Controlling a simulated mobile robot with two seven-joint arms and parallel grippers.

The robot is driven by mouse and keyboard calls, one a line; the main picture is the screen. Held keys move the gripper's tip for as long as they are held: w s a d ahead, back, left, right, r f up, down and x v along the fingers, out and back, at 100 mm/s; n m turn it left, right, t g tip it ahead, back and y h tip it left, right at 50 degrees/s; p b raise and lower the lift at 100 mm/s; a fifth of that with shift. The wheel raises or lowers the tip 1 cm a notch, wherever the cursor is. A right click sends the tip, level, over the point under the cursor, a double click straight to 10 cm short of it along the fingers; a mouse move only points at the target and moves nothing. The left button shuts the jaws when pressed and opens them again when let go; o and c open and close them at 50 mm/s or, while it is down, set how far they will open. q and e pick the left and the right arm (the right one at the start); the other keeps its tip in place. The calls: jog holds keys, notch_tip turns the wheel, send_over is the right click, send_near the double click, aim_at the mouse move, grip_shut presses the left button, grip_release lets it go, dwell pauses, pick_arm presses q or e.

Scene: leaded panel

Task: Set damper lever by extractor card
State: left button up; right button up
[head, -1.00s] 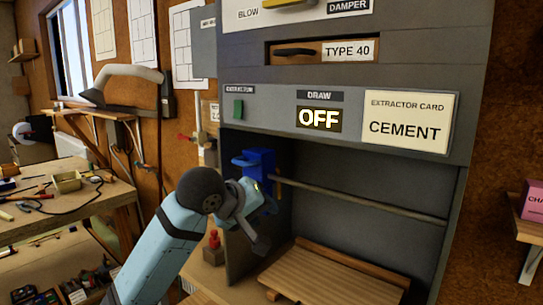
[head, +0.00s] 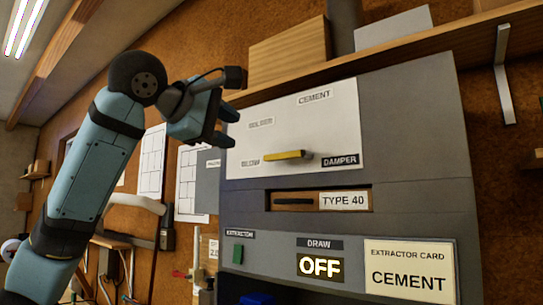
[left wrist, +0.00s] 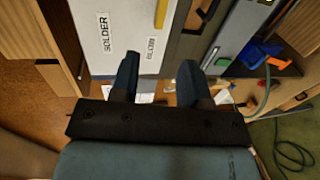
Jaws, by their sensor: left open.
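The yellow damper lever (head: 285,156) sits on the white damper plate (head: 300,115), its handle pointing left towards the BLOW label (head: 250,163). SOLDER (head: 261,123) is above that, and CEMENT (head: 314,97) is near the top. The extractor card (head: 408,271) reads CEMENT. My left gripper (head: 229,127) is open and empty at the plate's upper left edge, apart from the lever. The left wrist view shows its two fingers (left wrist: 158,78) over the plate's edge, with part of the lever (left wrist: 161,13) beyond them. My right gripper is out of view.
Below the plate are a slot labelled TYPE 40 (head: 344,202), a green switch (head: 238,254) and a DRAW display (head: 320,266) reading OFF. A wooden shelf (head: 400,62) with a box (head: 289,54) runs above the cabinet. The space in front of the plate looks clear.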

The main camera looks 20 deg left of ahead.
aim_at(274, 156)
pick_arm(q)
jog(key=p+x, duration=0.3)
jog(key=x, duration=1)
jog(key=shift+w+d+f, duration=0.1)
jog(key=shift+w+f, duration=0.05)
jog(key=shift+w, duration=0.2)
jog(key=shift+c, duration=0.4)
grip_shut()
